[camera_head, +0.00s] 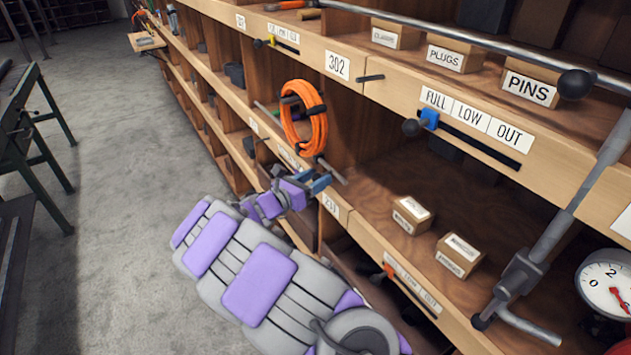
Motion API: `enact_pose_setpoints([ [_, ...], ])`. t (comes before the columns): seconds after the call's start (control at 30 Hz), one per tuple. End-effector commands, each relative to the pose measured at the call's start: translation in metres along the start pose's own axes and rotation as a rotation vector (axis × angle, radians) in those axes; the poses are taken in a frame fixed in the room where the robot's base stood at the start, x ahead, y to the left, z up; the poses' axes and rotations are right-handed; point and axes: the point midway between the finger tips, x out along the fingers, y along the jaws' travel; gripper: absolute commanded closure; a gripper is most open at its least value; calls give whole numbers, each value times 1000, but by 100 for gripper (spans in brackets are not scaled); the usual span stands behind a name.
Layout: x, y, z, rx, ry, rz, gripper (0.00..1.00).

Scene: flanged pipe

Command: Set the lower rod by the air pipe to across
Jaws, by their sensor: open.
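A grey pipe (577,200) slants down the right side to a grey fitting (520,273), beside a round gauge (608,288). A short grey rod (529,325) sticks out from the fitting's lower end, toward the lower right. I cannot tell for certain whether this is the lower rod of the task. My gripper (321,183) is open, with bluish jaws, in front of the shelf below an orange hose coil. It is well left of the pipe and fitting. A thin grey rod end (334,172) shows just above the jaws; I cannot tell whether they touch it.
The orange coil (304,118) hangs at the shelf front. A long rail (470,42) with a black ball (575,84) crosses above. A blue slider (429,118) sits by the FULL, LOW, OUT labels. Small boxes (459,255) stand on the shelf. Grey floor (110,240) is clear at left.

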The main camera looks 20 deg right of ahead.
Motion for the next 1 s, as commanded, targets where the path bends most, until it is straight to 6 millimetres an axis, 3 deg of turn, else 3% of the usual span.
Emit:
enact_pose_setpoints([
  [0.33,4,0,0,0,1,0,46],
  [0.9,3,0,0,0,1,0,100],
  [1.0,3,0,0,0,2,0,100],
])
